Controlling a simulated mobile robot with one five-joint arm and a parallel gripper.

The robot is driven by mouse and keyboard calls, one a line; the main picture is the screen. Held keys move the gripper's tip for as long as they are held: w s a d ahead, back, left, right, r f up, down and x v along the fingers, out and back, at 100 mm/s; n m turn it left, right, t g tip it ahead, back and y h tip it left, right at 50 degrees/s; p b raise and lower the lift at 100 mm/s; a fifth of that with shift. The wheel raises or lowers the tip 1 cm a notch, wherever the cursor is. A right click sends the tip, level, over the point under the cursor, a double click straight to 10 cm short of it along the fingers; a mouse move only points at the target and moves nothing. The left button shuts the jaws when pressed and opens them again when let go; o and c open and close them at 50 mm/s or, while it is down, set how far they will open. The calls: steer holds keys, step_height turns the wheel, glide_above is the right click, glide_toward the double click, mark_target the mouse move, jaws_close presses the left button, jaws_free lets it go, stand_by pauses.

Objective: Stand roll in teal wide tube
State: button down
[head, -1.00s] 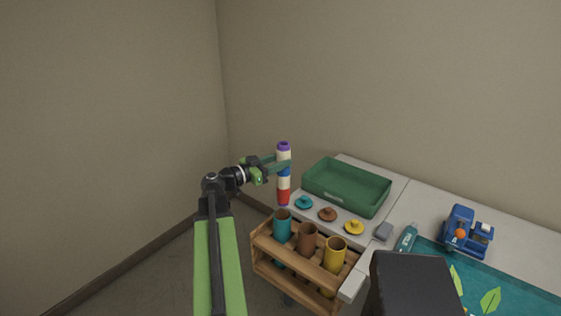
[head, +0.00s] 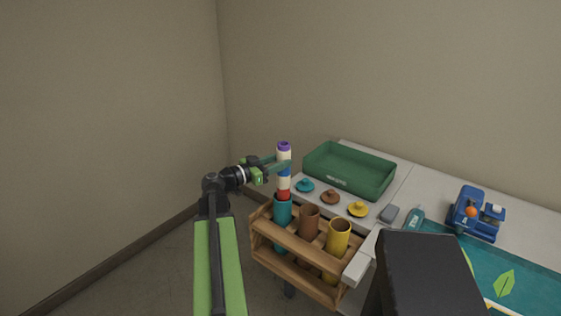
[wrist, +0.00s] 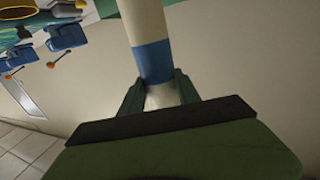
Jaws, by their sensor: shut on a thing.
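The roll (head: 284,181) is a tall upright cylinder with purple, white, blue and red bands. My gripper (head: 281,165) is shut on its upper part from the left. In the wrist view the roll (wrist: 152,62) stands between the two green fingers. The teal wide tube (head: 282,212) stands at the left end of a wooden rack. The roll's red lower end lines up with the tube's mouth, and its bottom is hidden at the tube's rim. I cannot tell how deep it sits.
A brown tube (head: 309,222) and a yellow tube (head: 338,237) share the wooden rack (head: 296,267). Teal, brown and yellow lids lie on the table behind it. A green tray (head: 349,171), a grey block (head: 389,214), a teal bottle (head: 413,219) and a blue machine (head: 475,214) are farther right.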

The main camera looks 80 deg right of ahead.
mark_target(279, 193)
steer(key=shift+f+b, duration=6.6)
steer(key=shift+f, duration=0.35)
steer(key=c, duration=0.8)
jaws_free()
steer(key=shift+o, duration=0.4)
steer(key=o, duration=0.7)
